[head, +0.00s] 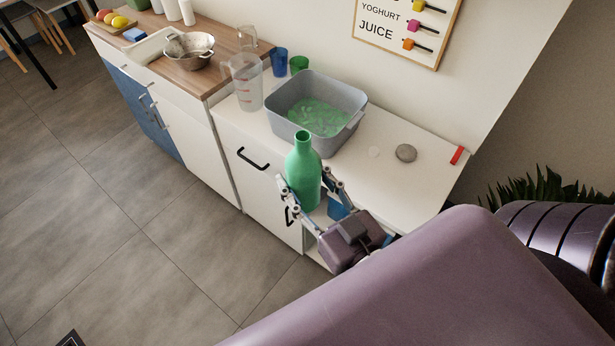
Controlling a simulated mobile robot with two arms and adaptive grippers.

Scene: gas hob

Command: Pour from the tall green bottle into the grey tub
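The tall green bottle (303,172) stands roughly upright at the counter's front edge, with its open mouth up and just in front of the tub. My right gripper (314,192) comes from the lower right, its fingers closed around the bottle's lower body. The bottle's base is partly hidden by the fingers. The grey tub (345,133) sits on the white counter directly behind the bottle. Green and pale contents lie across its bottom; whether liquid or pieces is hard to tell. My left gripper is out of view.
Left of the tub are a clear measuring jug (247,84), a blue cup (279,62) and a green cup (299,65). A metal colander (189,51) sits farther left.

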